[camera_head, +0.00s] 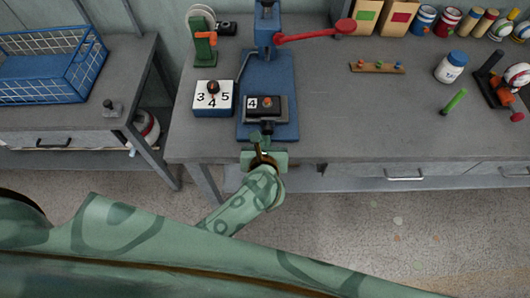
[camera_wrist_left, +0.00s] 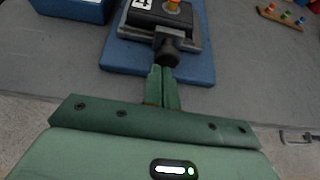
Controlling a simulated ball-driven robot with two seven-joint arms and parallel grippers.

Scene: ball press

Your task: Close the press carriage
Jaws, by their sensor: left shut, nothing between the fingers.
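The blue press (camera_head: 268,68) stands on the bench, with a red lever (camera_head: 315,35) reaching out to the right. Its dark carriage (camera_head: 265,107) sits on the blue base, bearing a white "4" plate and an orange-topped piece. A dark knob (camera_head: 267,127) is on the carriage's near side. It also shows in the left wrist view as a knob (camera_wrist_left: 167,51) below the carriage (camera_wrist_left: 160,22). My left gripper (camera_head: 261,139) is shut and empty. Its fingertips (camera_wrist_left: 162,72) are right at the knob's near side; whether they touch it I cannot tell. My right gripper is not in view.
A number box (camera_head: 213,99) marked 3, 4, 5 stands left of the press. A green stand (camera_head: 204,48) is behind it. The bench front right of the press is clear.

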